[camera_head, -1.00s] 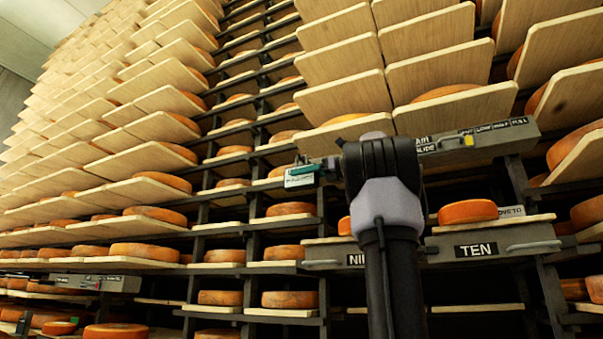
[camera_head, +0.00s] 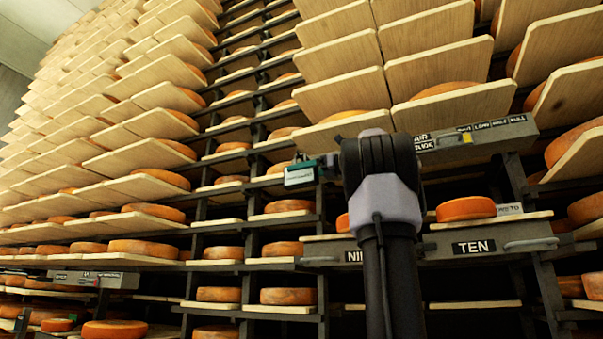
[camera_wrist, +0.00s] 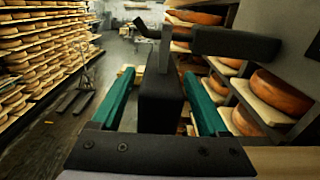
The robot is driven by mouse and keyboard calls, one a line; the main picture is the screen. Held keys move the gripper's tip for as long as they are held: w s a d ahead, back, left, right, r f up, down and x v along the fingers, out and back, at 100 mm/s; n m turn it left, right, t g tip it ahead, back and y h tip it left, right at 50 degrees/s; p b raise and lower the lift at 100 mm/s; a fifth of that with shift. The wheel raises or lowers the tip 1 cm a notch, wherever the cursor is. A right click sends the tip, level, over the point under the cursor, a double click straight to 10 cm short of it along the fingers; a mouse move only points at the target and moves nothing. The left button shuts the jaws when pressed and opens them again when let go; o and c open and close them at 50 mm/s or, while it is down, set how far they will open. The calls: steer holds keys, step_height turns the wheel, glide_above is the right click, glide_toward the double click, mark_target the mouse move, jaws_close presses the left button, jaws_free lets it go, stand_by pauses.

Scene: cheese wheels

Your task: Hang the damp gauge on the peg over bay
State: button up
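My gripper (camera_wrist: 160,103) reaches out sideways in front of the rack. In the wrist view its teal fingers stand apart, with a dark box-shaped body, likely the damp gauge (camera_wrist: 160,105), between them. A gap shows on both sides of that body, and I see no finger touching it. A small pale piece with a label (camera_head: 299,176) shows at the fingers in the head view. A dark hook-like part (camera_wrist: 148,30) rises above the body. A dark horizontal bar (camera_wrist: 236,45) is at its upper right. Whether the hook rests on a peg cannot be made out.
The rack holds several cheese wheels on boards. A bay front marked TEN (camera_head: 474,247) is right of my arm, and another label is partly hidden by it. A grey box with a yellow slider (camera_head: 480,137) juts out above. Open floor (camera_wrist: 62,125) shows at left.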

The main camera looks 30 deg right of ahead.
steer(key=shift+s+d, duration=0.1)
steer(key=v, duration=1)
steer(key=shift+s+d, duration=0.2)
